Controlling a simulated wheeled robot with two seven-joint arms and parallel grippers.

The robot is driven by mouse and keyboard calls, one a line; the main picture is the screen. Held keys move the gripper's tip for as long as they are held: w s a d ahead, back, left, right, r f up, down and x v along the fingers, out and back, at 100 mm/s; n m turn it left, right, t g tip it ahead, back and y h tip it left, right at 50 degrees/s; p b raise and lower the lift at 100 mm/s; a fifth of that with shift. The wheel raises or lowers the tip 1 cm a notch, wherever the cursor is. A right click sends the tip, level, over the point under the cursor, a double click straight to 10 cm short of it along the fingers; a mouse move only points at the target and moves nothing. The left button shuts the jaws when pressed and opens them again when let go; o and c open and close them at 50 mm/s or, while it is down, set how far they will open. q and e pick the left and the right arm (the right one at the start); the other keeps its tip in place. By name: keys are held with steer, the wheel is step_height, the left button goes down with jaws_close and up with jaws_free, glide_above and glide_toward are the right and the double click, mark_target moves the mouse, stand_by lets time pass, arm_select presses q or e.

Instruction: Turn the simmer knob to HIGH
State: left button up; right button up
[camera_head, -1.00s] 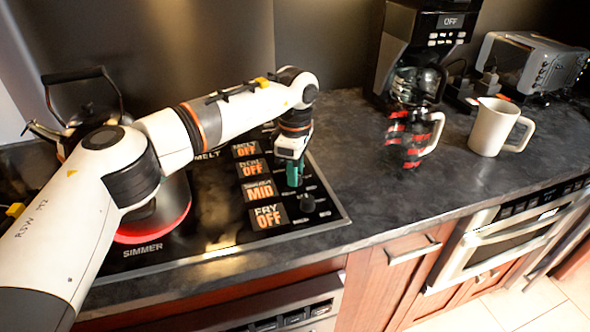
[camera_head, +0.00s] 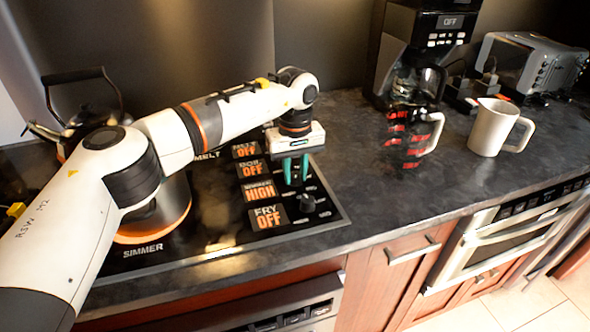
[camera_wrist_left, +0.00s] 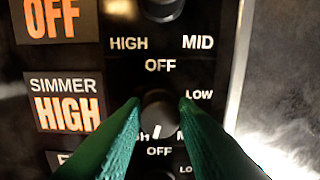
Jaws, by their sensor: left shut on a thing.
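The simmer knob (camera_wrist_left: 158,112) is a small dark round knob with a white mark pointing down in the left wrist view. The green fingers of my left gripper (camera_head: 295,172) stand on either side of it and are shut on it. The simmer display (camera_wrist_left: 67,104) reads HIGH in orange; it also shows in the head view (camera_head: 260,192). In the head view the fingers hide most of the knob. My right gripper is not in view.
The fry knob (camera_head: 308,203) sits close in front of the fingers, and another knob (camera_wrist_left: 160,8) lies beyond. A pan (camera_head: 165,218) sits on the stove's left. A striped mug (camera_head: 408,135), coffee maker (camera_head: 402,55) and white pitcher (camera_head: 490,128) stand at right.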

mark_target(295, 173)
arm_select(q)
steer(key=shift+r+m, duration=0.1)
steer(key=shift+m, duration=1.4)
steer(key=o, duration=1)
step_height(295, 173, up, 12)
steer(key=shift+f, duration=0.1)
